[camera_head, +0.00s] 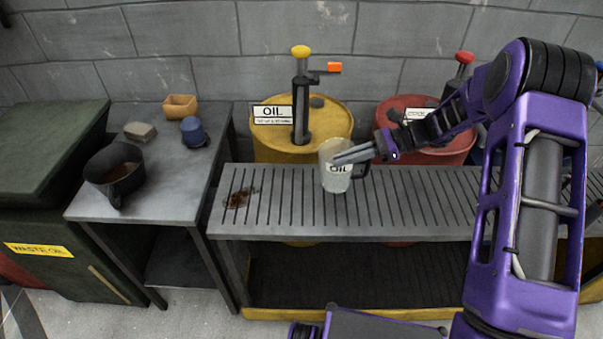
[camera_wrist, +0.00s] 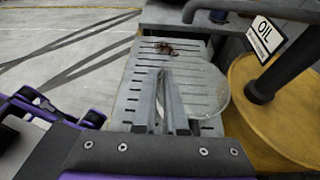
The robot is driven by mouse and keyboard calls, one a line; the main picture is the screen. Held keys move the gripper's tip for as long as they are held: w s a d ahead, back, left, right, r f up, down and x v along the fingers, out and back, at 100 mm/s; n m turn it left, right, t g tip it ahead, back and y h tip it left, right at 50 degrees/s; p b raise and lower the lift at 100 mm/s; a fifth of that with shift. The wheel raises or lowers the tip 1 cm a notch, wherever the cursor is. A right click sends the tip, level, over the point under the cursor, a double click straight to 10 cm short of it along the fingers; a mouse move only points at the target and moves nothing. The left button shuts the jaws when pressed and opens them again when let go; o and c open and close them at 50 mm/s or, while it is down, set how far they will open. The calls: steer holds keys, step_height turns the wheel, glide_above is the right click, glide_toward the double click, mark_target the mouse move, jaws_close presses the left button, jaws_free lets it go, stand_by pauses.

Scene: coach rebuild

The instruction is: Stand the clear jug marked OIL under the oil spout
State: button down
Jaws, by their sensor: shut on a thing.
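The clear jug marked OIL (camera_head: 334,179) is upright over the slatted bench (camera_head: 290,215), in front of the yellow oil drum (camera_head: 338,120). I cannot tell whether its base touches the slats. My gripper (camera_head: 348,156) reaches in from the right and is shut on the jug near its rim. The dark handle points right. In the wrist view my gripper's fingers (camera_wrist: 170,100) are close together, with the jug's round clear wall (camera_wrist: 218,95) to their right. The oil pump (camera_head: 300,110) has a yellow knob and an orange-ended spout (camera_head: 334,67), above and behind the jug.
A dark oily stain (camera_head: 240,198) marks the slats left of the jug. A red drum (camera_head: 455,150) stands behind my arm.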

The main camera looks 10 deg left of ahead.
steer(key=b+x, duration=0.1)
steer(key=x, duration=0.9)
steer(key=shift+s+a+r, duration=0.2)
steer(key=shift+a+r, duration=0.05)
steer(key=shift+a, duration=0.2)
steer(key=shift+f, duration=0.1)
steer(key=c, duration=1)
jaws_free()
steer(key=shift+o, duration=0.2)
steer(key=v, duration=1.2)
steer(key=shift+p, duration=0.45)
